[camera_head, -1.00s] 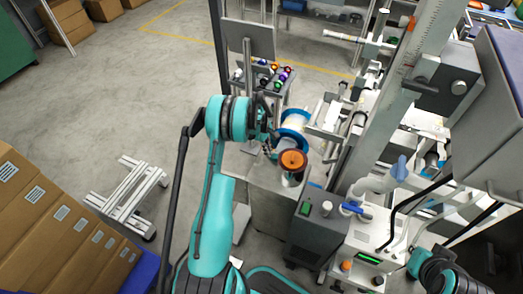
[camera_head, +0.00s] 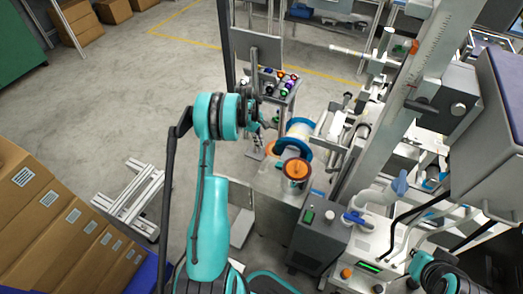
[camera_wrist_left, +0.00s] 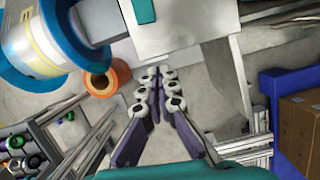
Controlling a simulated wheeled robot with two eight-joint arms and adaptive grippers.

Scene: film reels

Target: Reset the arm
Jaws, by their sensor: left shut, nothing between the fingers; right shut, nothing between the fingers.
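My left arm (camera_head: 209,225) rises from the bottom of the head view and bends at a teal and black joint. My left gripper (camera_head: 268,123) is partly hidden behind that joint, left of a blue-flanged film reel (camera_head: 299,131). In the left wrist view its fingers (camera_wrist_left: 156,74) are shut with nothing between them. The reel (camera_wrist_left: 40,40) is at upper left there, with an orange spool (camera_wrist_left: 107,80) below it. The fingers are apart from both. Part of my right arm (camera_head: 440,272) shows at bottom right of the head view; its gripper is not visible.
The orange-topped spool (camera_head: 296,170) stands on a metal cabinet below the reel. A grey control box (camera_head: 319,238) and tall machine (camera_head: 432,75) fill the right. Cardboard boxes (camera_head: 45,220) and an aluminium frame (camera_head: 137,195) are at left. Open floor lies at upper left.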

